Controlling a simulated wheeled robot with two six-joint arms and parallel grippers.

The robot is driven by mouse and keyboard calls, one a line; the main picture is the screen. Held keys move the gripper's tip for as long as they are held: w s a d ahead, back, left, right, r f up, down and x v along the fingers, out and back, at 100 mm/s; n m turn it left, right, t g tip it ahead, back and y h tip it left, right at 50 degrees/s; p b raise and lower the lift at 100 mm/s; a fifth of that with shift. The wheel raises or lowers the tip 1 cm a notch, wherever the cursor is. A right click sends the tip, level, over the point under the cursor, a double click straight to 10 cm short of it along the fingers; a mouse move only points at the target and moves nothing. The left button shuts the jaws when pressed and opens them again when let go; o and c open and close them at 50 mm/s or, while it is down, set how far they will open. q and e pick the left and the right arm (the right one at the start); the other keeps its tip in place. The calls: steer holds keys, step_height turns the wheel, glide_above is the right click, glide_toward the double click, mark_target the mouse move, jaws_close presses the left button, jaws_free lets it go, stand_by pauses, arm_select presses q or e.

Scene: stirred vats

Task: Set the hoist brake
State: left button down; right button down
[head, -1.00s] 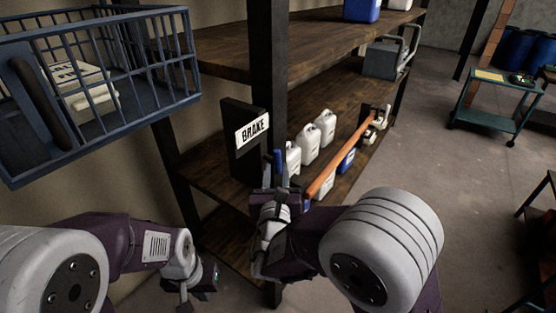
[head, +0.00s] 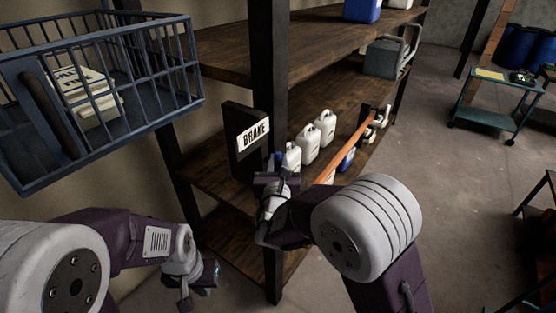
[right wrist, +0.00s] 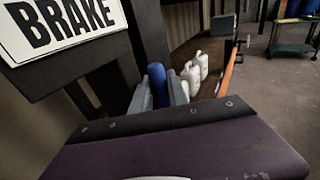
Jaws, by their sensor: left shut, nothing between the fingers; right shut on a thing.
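A black panel with a white BRAKE sign (head: 254,134) stands at the shelf post, and the sign also fills the upper left of the right wrist view (right wrist: 62,28). A blue lever handle (right wrist: 157,85) stands just right of the panel; its lower part is hidden. My right gripper (head: 274,168) is shut on this handle, with a grey finger on either side in the right wrist view. My left gripper (head: 186,296) is low at the left, shut and empty, away from the panel.
White jugs (head: 308,146) and a long orange bar (head: 352,144) are on the shelf beyond my right gripper. A green cart (head: 492,112) stands far right; open floor lies before it.

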stand_by(0.3)
steer(key=c, duration=1.6)
jaws_free()
steer(key=shift+o, duration=0.2)
steer(key=shift+s, duration=0.45)
steer(key=s+b, duration=0.2)
steer(key=s, duration=0.6)
steer(key=shift+a+r, duration=0.15)
steer(key=shift+r, duration=0.3)
